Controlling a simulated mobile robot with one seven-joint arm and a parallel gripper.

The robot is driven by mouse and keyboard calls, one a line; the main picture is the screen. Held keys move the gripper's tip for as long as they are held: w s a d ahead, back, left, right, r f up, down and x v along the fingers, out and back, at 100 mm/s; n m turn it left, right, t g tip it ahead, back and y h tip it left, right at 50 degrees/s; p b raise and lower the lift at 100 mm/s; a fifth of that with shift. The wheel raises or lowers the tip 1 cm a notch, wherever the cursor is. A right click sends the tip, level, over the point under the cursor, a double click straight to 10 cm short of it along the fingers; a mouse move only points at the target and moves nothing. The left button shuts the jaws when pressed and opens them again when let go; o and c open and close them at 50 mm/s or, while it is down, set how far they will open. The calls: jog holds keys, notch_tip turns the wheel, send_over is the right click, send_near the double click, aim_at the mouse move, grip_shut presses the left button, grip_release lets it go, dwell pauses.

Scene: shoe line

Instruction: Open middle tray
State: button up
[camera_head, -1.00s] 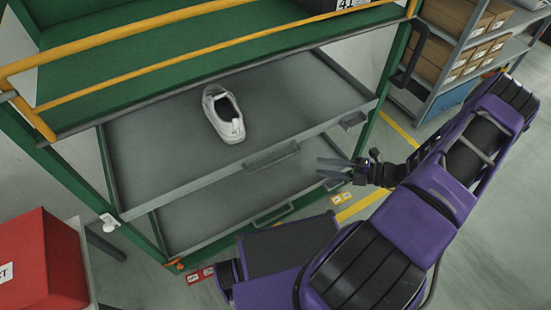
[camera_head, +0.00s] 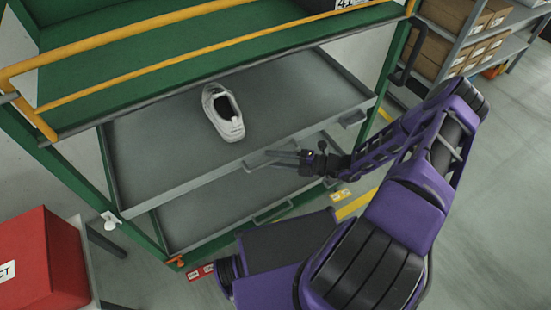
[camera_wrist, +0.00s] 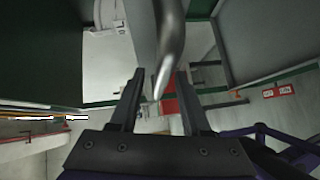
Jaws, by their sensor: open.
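The middle tray (camera_head: 290,100) is a grey tray under the green top shelf of a rack, with a white shoe (camera_head: 223,112) lying on it. I cannot tell whether either finger touches the bar.
A lower grey tray (camera_head: 215,212) lies beneath. The rack's green top shelf (camera_head: 130,75) has yellow rails. A red box (camera_head: 40,262) stands at the lower left. Shelving with cardboard boxes (camera_head: 440,30) is at the upper right. The floor at right is clear.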

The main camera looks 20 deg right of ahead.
grip_shut()
dwell(1.4)
